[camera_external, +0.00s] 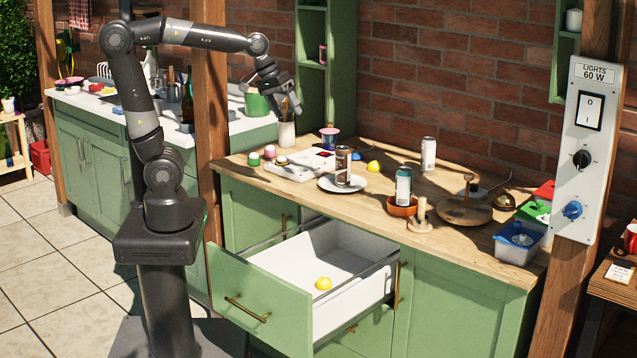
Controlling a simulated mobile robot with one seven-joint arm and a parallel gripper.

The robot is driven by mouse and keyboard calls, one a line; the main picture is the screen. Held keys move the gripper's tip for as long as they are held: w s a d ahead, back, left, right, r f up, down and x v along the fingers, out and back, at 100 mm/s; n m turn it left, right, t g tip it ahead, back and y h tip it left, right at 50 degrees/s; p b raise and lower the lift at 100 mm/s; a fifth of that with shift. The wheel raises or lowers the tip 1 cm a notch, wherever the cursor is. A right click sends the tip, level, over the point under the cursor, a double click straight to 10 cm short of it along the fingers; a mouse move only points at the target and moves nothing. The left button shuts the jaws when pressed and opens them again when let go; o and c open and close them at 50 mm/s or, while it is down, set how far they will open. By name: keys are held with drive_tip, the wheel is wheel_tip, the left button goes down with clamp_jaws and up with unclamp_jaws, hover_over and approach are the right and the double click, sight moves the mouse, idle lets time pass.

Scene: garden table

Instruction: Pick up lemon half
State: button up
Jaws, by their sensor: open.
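A yellow lemon-like piece (323,284) lies on the white floor of the open drawer (345,258). A second yellow rounded piece (374,166) lies on the wooden counter, behind the plate with a can. Both are small in the picture, and I cannot tell for sure which is the lemon half. My gripper (292,108) is open and hangs above the back left of the counter, near a utensil holder (286,134). It is well above and apart from both yellow pieces. The fingers are dark and small, and nothing shows between them.
The wooden counter (452,233) holds a brown can (343,165) on a plate, a teal can (403,186) in a terracotta dish, a white can (428,154), a wooden stand (464,210) and a blue container (519,242). A wooden post (211,100) stands left of my gripper.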

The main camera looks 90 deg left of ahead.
drive_tip(key=w+a+n, duration=0.6)
drive_tip(key=w, duration=0.3)
drive_tip(key=n+g, duration=0.2)
drive_tip(key=n, duration=1.7)
hover_over(373, 162)
drive_tip(key=s+a, duration=0.1)
wheel_tip(373, 162, down, 23)
drive_tip(key=shift+s+a+f, duration=0.1)
drive_tip(key=shift+s+a, duration=0.05)
drive_tip(key=x, duration=0.5)
drive_tip(key=shift+d+f, duration=0.3)
drive_tip(key=shift+d, duration=0.1)
drive_tip(key=shift+c, duration=0.2)
drive_tip(key=c, duration=1)
